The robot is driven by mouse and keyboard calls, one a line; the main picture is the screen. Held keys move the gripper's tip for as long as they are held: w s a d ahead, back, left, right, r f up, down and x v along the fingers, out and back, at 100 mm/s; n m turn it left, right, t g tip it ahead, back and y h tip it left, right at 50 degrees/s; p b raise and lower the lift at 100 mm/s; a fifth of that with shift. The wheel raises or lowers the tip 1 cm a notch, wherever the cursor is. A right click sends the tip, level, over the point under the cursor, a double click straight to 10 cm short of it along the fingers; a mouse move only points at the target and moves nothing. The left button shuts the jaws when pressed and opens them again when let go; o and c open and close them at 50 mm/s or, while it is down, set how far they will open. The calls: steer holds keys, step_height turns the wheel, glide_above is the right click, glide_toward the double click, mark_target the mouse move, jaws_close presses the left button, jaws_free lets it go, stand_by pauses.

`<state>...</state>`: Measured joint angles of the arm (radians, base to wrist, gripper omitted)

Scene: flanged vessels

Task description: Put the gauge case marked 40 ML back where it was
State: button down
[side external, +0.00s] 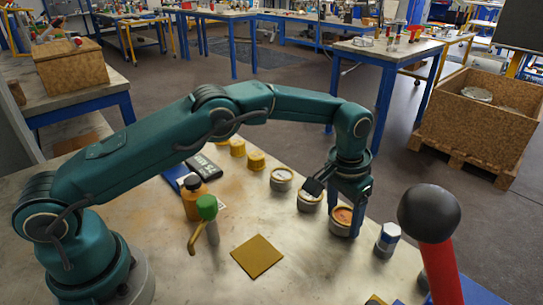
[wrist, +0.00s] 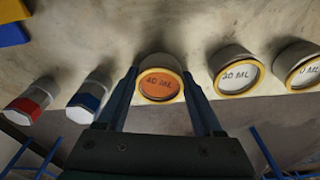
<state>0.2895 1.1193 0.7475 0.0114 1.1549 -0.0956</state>
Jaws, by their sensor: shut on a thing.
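The gauge case with the orange face (wrist: 160,84) is between the two fingers of my gripper (wrist: 163,92) in the wrist view; its small lettering seems to read 40 ML. In the side view this case (side external: 341,223) is upright at the right end of a row of cases, under my gripper (side external: 346,205), which is shut on it. Whether its base touches the table is unclear. A white-faced case marked 20 ML (wrist: 237,76) stands beside it, apart. Another white-faced case (wrist: 303,68) is cut off by the frame edge, its first digit hidden.
A blue-and-white hexagonal piece (side external: 387,240) stands near the held case; a red one (wrist: 29,101) shows in the wrist view. A red bar with a black ball (side external: 430,212) rises at front right. A mustard square (side external: 257,256) lies on open table (side external: 310,270). Yellow cylinders (side external: 256,161) stand farther back.

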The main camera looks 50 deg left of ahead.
steer(key=shift+f, duration=0.1)
steer(key=shift+c, duration=0.2)
jaws_free()
